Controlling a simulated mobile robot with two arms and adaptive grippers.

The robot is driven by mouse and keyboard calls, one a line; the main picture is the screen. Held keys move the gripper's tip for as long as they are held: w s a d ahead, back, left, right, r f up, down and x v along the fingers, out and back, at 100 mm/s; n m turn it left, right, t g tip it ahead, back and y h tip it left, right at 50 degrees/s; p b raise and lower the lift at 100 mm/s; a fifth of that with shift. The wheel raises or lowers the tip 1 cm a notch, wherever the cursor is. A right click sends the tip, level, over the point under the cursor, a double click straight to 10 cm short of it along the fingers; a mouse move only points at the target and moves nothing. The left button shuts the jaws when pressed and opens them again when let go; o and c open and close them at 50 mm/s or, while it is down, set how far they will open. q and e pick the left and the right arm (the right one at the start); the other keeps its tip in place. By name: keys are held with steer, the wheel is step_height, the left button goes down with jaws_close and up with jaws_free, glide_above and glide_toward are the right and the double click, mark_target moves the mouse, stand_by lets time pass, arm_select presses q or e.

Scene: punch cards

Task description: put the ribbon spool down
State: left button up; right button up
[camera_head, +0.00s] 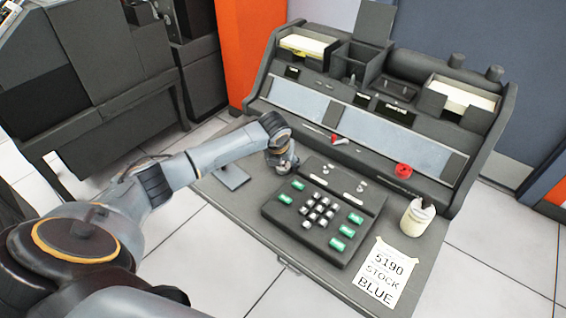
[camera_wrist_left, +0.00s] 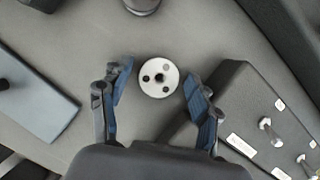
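The ribbon spool (camera_wrist_left: 158,77) shows in the left wrist view as a white round disc with a dark centre hole and small dark holes. It appears to be on the grey desk top, left of the keypad. My left gripper (camera_wrist_left: 157,88) is open, with one blue-padded finger on each side of the spool and a visible gap on both sides. In the head view my left gripper (camera_head: 283,162) is low over the desk beside the keypad; I cannot make out the spool there. My right gripper is not in view.
The black keypad unit (camera_head: 318,210) with green keys is close on the right. A flat grey plate (camera_head: 231,176) lies to the left. A cream jar (camera_head: 417,219) and a note (camera_head: 382,272) reading "5190 STOCK BLUE" are farther right. The sloped console (camera_head: 400,148) rises behind.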

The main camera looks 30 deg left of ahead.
arm_select(q)
steer(key=v, duration=1.2)
steer(key=shift+p, duration=0.45)
steer(key=shift+r, duration=0.15)
